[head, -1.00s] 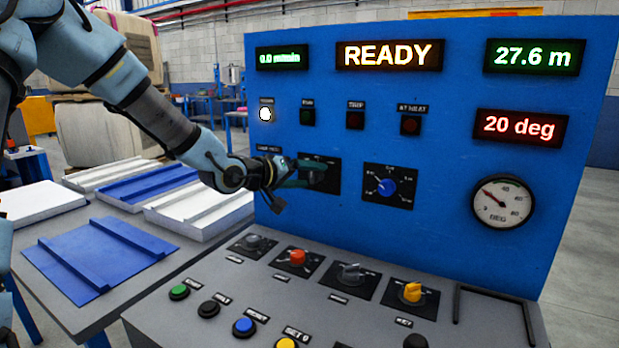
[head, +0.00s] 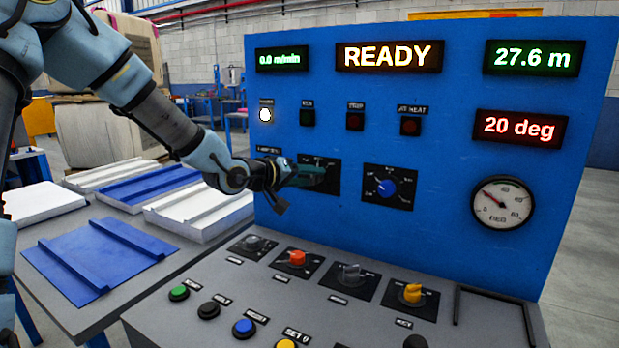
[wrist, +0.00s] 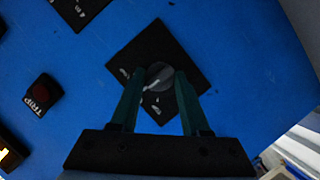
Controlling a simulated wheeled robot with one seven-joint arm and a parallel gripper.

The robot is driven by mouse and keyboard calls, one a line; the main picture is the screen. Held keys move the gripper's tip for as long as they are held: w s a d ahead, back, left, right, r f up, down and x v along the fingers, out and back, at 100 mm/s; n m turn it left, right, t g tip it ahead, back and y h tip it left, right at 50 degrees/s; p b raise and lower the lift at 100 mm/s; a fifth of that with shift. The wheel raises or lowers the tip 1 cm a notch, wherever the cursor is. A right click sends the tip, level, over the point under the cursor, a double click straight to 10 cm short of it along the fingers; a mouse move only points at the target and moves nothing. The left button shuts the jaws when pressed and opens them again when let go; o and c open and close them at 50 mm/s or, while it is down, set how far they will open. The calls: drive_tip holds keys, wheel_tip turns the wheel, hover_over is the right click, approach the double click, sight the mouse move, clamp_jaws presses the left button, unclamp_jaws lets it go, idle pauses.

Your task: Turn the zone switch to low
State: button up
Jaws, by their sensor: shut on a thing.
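A grey rotary switch (wrist: 161,74) sits on a square black plate on the upright blue panel. My gripper (wrist: 158,82) is shut on this switch, with one green finger on each side of it. The switch's white pointer line aims toward the lower left in the wrist view. In the head view my gripper (head: 314,176) is at the left black plate (head: 331,189) and hides the switch. The label above this plate is too small to read surely. A blue rotary knob (head: 387,187) is on the plate to the right.
Indicator lamps and the READY display (head: 390,56) are above the switches. A round gauge (head: 503,203) is at the right. The sloping desk below carries several knobs, including a red one (head: 297,258), and push buttons. A table (head: 75,318) with panels stands at the left.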

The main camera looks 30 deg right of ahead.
clamp_jaws()
drive_tip(key=shift+s+m+t+y+b, duration=0.1)
drive_tip(key=shift+m+t+y+b, duration=0.3)
drive_tip(key=shift+m+b, duration=0.5)
drive_tip(key=m+t+b, duration=0.1)
drive_tip(key=b, duration=0.1)
drive_tip(key=shift+s+d+f+m+y+b, duration=0.1)
drive_tip(key=shift+m+y+b, duration=0.25)
drive_tip(key=shift+m+y, duration=0.05)
drive_tip(key=m+t+b, duration=0.1)
drive_tip(key=b, duration=0.3)
drive_tip(key=shift+m+y, duration=0.3)
drive_tip(key=shift+m, duration=0.1)
drive_tip(key=shift+r+m+t+b, duration=0.2)
drive_tip(key=shift+m+t+b, duration=0.15)
drive_tip(key=shift+b, duration=0.8)
drive_tip(key=shift+y, duration=0.3)
